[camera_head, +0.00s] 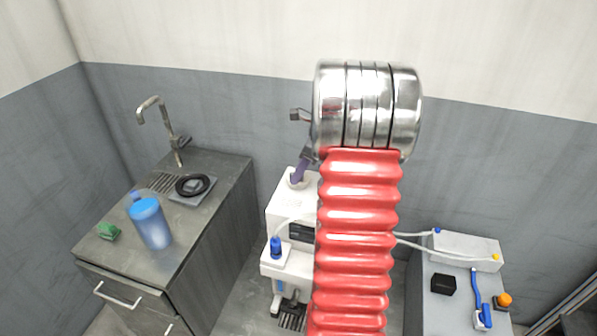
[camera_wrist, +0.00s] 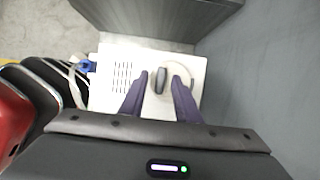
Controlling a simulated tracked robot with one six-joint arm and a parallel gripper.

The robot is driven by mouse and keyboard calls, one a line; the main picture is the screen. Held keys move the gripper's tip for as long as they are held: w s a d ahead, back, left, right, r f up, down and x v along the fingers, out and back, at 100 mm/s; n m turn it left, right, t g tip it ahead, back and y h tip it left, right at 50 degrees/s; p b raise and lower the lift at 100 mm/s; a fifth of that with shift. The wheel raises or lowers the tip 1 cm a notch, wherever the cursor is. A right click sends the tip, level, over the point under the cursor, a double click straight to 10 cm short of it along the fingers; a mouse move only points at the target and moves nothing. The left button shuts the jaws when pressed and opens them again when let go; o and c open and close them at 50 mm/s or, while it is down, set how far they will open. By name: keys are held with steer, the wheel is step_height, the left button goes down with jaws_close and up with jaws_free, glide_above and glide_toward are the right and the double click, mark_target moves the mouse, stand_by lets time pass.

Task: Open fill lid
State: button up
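The white machine (camera_head: 290,210) stands in the middle of the head view, partly hidden behind my red arm. In the wrist view I look down on its white top (camera_wrist: 108,98), which has a vent grille. A round pale fill lid (camera_wrist: 183,72) with a grey upright handle (camera_wrist: 160,80) sits on that top. My gripper (camera_wrist: 160,76) has two purple fingers pointing at the lid, one on each side of the handle. They look apart from it, with narrow gaps. In the head view my gripper (camera_head: 300,170) is low over the machine's top, partly hidden by my arm.
A grey counter (camera_head: 215,180) at left carries a blue bottle (camera_head: 150,222), a green sponge (camera_head: 109,232), a black ring (camera_head: 193,186) and a tap (camera_head: 160,120). At right, a grey cabinet (camera_head: 450,310) bears a white box (camera_head: 462,250) joined to tubes.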

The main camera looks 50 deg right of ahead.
jaws_close()
stand_by(0.3)
stand_by(0.3)
